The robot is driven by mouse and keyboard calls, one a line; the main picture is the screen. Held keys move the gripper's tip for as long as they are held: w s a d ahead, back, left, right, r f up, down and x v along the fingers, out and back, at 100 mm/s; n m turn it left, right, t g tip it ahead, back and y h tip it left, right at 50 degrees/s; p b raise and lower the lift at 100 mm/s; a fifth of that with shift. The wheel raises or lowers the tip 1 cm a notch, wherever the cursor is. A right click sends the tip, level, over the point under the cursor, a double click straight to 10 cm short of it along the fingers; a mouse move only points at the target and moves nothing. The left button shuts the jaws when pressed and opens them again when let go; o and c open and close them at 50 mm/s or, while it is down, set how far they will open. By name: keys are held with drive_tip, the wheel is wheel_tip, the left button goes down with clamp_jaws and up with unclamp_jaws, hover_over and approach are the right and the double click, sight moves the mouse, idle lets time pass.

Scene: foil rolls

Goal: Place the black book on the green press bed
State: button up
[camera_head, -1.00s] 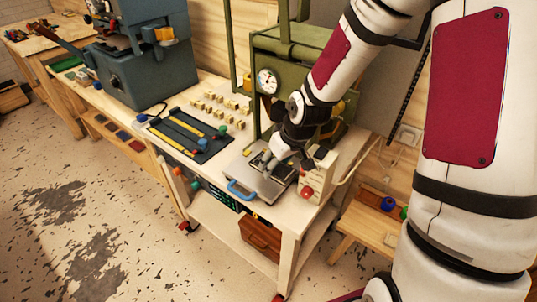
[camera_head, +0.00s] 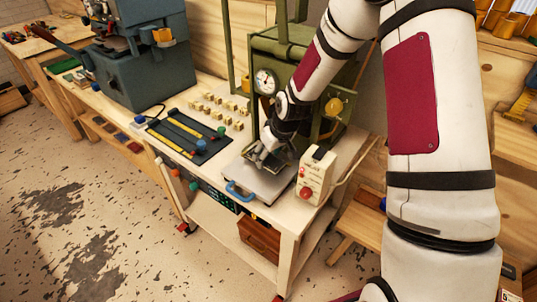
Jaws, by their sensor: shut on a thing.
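The green press (camera_head: 290,52) stands at the back of the white workbench, with a round dial on its front. Its pulled-out bed is a flat silver plate (camera_head: 268,186) with a blue handle (camera_head: 238,191) at the front. My gripper (camera_head: 259,157) is at the back of this plate, low by the press opening, its fingers closed. The black book cannot be made out clearly. What is between the fingers is mostly hidden by the gripper and wrist, and I cannot tell whether it touches the plate.
A cream control box (camera_head: 313,177) with a red knob stands close to the plate's right. A black board (camera_head: 190,137) with yellow strips and small cream blocks (camera_head: 213,107) lie to the left. A blue-grey machine (camera_head: 145,60) stands further left. The plate's front half is clear.

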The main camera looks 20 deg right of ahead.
drive_tip(key=shift+f, duration=0.15)
drive_tip(key=shift+f, duration=0.35)
drive_tip(key=shift+f, duration=0.15)
drive_tip(key=o, duration=1.7)
drive_tip(key=shift+o, duration=0.2)
